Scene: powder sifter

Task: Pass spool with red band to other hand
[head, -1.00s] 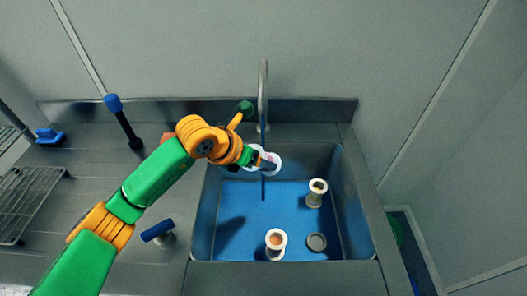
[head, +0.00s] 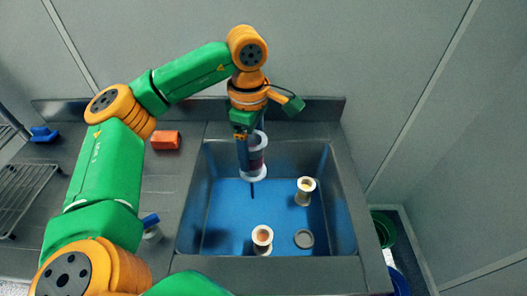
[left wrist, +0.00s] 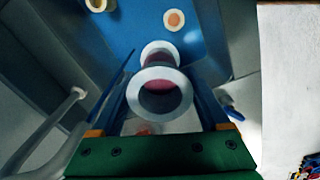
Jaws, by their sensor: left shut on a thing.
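My left gripper (head: 250,152) is shut on a white spool (head: 259,141) with a dark red band, holding it over the back part of the blue-floored sink. The spool hangs roughly upright, partly hidden by the gripper in the head view. In the left wrist view the spool (left wrist: 159,95) sits between the two fingers, its round flange facing the camera and a bit of red showing inside the rim. My right gripper is in neither view.
An orange block (head: 166,140) and a blue-topped item (head: 151,222) are on the left counter. A wire rack (head: 25,190) is far left; a green bin (head: 383,229) is right.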

